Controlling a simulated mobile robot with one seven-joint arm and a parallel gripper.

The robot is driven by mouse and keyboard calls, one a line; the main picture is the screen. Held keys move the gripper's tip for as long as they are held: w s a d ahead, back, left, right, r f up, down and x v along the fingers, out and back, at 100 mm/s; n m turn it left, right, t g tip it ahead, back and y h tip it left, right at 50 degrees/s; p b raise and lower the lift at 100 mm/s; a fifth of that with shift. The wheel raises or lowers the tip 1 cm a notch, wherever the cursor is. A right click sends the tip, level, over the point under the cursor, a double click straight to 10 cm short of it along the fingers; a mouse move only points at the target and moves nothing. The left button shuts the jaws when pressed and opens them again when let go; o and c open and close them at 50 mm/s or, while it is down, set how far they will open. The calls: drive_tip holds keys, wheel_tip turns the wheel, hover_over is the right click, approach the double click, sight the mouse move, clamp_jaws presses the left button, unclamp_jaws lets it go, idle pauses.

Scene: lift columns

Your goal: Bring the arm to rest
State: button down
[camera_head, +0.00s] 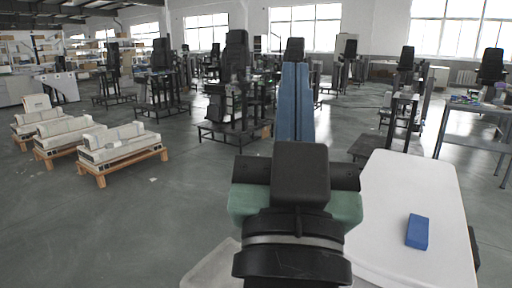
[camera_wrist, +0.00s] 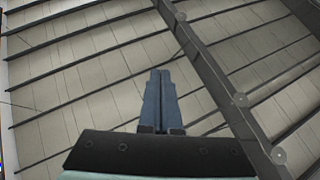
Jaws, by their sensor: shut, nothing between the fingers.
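My arm rises in front of the camera in the head view, with its dark and green wrist part low in the picture. My gripper (camera_wrist: 160,78) points up toward the ceiling in the wrist view. Its two blue-grey fingers lie side by side, closed, with nothing between them.
A white table (camera_head: 400,190) stands at the right, partly behind my arm, with a blue block (camera_head: 417,232) on it. Pale units on wooden pallets (camera_head: 122,148) stand at the left. A grey workbench (camera_head: 478,125) is at the far right. Open floor lies at the left front.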

drive_tip(key=s+a+r+n+t+y+p, duration=0.25)
drive_tip(key=s+a+r, duration=0.2)
drive_tip(key=r, duration=0.35)
wheel_tip(320, 180, up, 19)
drive_tip(key=p, duration=1.8)
drive_tip(key=shift+s+d+r+p, duration=0.15)
drive_tip(key=shift+d+p, duration=0.15)
drive_tip(key=shift+d, duration=0.15)
drive_tip(key=shift+m+y, duration=0.25)
